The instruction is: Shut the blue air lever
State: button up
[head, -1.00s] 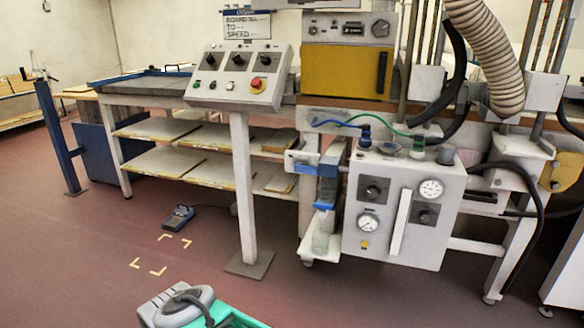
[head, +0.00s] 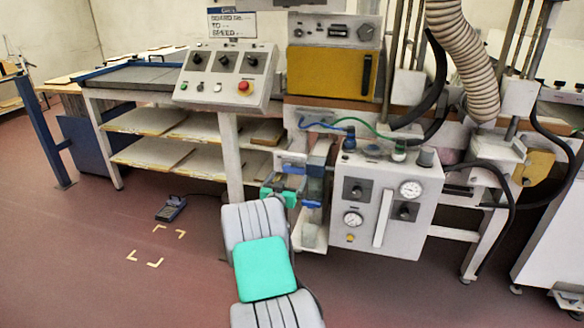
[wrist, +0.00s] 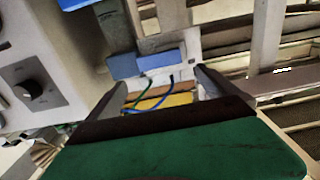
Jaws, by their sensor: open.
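The blue air lever (head: 294,169) is a small blue bar on the pale air fitting, left of the white control box. In the wrist view, what looks like the lever (wrist: 163,59) lies beside a similar blue block (wrist: 128,66), and I cannot be sure which is which. My gripper (head: 281,191) is low and in front of the fitting in the head view, partly hidden by my forearm. In the wrist view my gripper (wrist: 157,86) is open and empty, its dark fingers spread wide. The blue blocks show beyond the fingers, and no contact is visible.
The white control box (head: 385,205) with gauges and knobs is just right of the fitting. Blue and green hoses (head: 322,125) run above. A push-button console (head: 226,73) on a post and a shelved bench (head: 165,122) stand left.

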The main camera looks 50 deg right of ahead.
aim_at(294, 169)
jog(key=x, duration=0.6)
jog(key=shift+w+d, duration=0.1)
jog(key=shift+c, duration=0.5)
jog(key=c, duration=1.9)
jog(key=shift+b, duration=0.3)
jog(key=shift+c, duration=0.5)
